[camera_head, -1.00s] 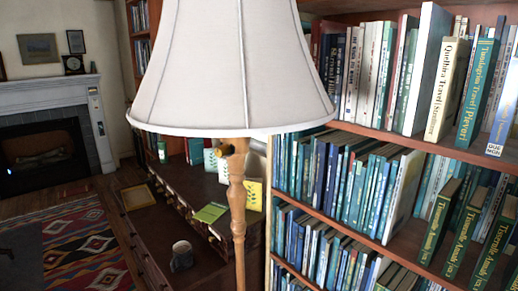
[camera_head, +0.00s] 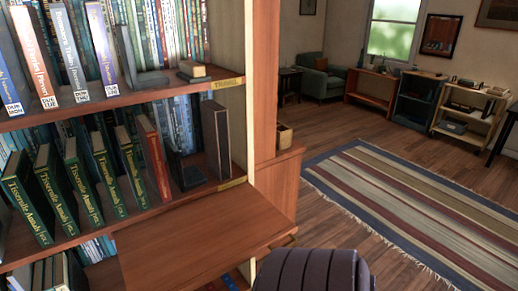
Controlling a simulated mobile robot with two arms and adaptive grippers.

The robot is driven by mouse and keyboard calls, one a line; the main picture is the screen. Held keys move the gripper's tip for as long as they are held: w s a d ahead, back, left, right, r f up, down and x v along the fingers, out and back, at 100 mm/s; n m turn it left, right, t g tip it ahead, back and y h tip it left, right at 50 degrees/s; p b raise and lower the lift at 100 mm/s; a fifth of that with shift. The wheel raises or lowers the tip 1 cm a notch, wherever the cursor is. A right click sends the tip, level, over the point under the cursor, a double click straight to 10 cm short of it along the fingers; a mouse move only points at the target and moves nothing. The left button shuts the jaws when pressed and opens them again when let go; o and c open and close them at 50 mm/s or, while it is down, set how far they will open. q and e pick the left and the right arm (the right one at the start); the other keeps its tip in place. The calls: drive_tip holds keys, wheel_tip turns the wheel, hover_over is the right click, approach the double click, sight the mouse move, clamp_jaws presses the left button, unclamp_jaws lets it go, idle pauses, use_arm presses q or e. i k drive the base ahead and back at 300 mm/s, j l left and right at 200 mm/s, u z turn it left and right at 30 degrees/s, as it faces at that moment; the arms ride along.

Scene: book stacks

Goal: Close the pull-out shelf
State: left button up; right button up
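The pull-out shelf (camera_head: 205,238) is a flat brown wooden board. It sticks out from the bookcase (camera_head: 262,95) at the lower middle of the head view, below a row of green books. Its front right corner reaches close to a dark rounded chair back (camera_head: 313,270) at the bottom edge. Neither of my grippers is in view.
Green books (camera_head: 75,185) and a dark upright book (camera_head: 217,138) stand on the bookcase shelf above the board. To the right, a striped rug (camera_head: 415,205) lies on open wooden floor. A green armchair (camera_head: 325,78) and low shelves (camera_head: 470,115) stand farther back.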

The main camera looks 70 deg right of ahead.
sight(189, 246)
drive_tip(key=z, duration=1.9)
